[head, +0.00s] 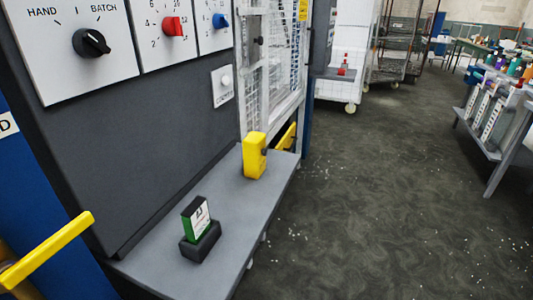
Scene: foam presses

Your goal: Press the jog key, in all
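I see no key clearly marked as a jog key. A round white push button (226,80) sits on a small white plate on the dark grey panel (140,140). The lettering under it is too small to read surely. Up and left of it are a black rotary knob (91,43) marked HAND and BATCH, a red knob (172,26) on a numbered dial, and a blue knob (220,21) on another dial. My gripper is not in view, so its state does not show.
A grey shelf (165,262) juts out under the panel. It carries a green-and-white card in a black holder (201,242) and a yellow box (254,157). A yellow bar (45,250) crosses the lower left. A mesh guard (270,60) stands beyond.

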